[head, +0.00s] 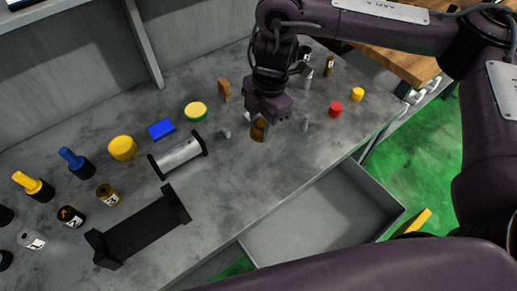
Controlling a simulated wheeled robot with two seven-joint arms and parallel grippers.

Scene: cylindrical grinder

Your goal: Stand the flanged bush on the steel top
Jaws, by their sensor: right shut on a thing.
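My right gripper (262,118) comes in from the upper right and points down over the middle of the grey steel top (235,185). It is shut on a bronze-brown piece, which looks like the flanged bush (261,130). The bush shows just below the fingers and its upper part is hidden by them. I cannot tell whether its lower end touches the top or hangs slightly above it. My left gripper is not in view.
A silver cylinder in a black holder (180,155), an empty black cradle (140,228), a blue block (161,129) and a yellow round piece (122,148) lie left. A red piece (336,109) and small metal parts stand right. An open drawer (320,222) juts out in front.

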